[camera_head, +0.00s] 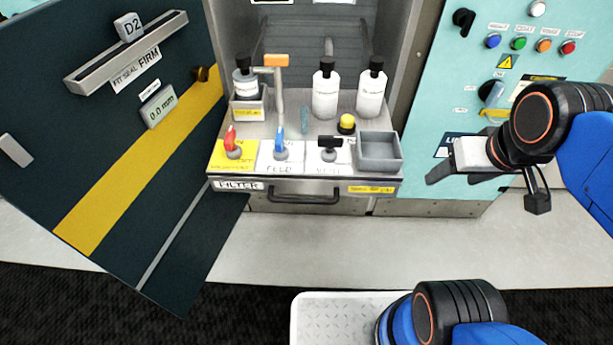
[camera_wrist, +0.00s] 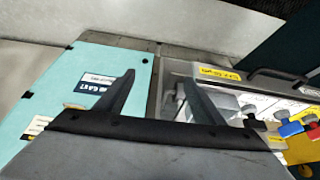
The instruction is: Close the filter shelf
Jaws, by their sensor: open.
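The filter shelf (camera_head: 235,185) is pulled out of the cabinet in the middle of the head view, with a dark bar handle (camera_head: 303,196) on its front and a FILTER label at its left. In the wrist view the shelf front (camera_wrist: 218,84) and handle (camera_wrist: 280,77) show at the right. My gripper (camera_head: 436,179) is open and empty, to the right of the shelf and in front of the teal panel. In the wrist view its two fingers (camera_wrist: 160,92) are spread, with the shelf corner beyond the right finger.
On the shelf stand white bottles (camera_head: 326,93), a grey bin (camera_head: 379,150), a red valve (camera_head: 233,143), a blue valve (camera_head: 281,145) and a black valve (camera_head: 330,146). A dark door (camera_head: 110,130) stands open at the left. The teal panel (camera_head: 428,110) is at the right.

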